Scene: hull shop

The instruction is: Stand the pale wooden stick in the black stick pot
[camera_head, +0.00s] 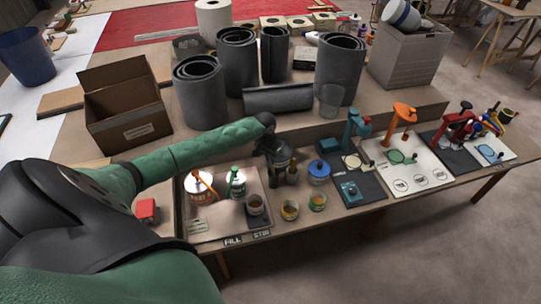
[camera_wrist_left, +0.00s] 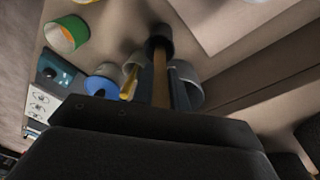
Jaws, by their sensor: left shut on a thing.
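My left gripper (camera_head: 274,160) reaches over the bench beside the tray. In the left wrist view it is shut on the pale wooden stick (camera_wrist_left: 160,82), which extends away from the jaws. The stick's far end meets a small black round pot (camera_wrist_left: 159,38). I cannot tell whether that end is inside the pot or only in front of it. In the head view the gripper hides the stick, and I cannot make out the pot clearly. My right gripper is not in view.
A tray (camera_head: 222,228) with cans and a cup lies left of the gripper. Small cups (camera_head: 290,210) stand in front, and a blue-lidded tin (camera_head: 319,170) stands to the right. Grey rolls (camera_head: 203,95) and an open carton (camera_head: 128,112) stand behind. Tool boards (camera_head: 405,165) fill the right side.

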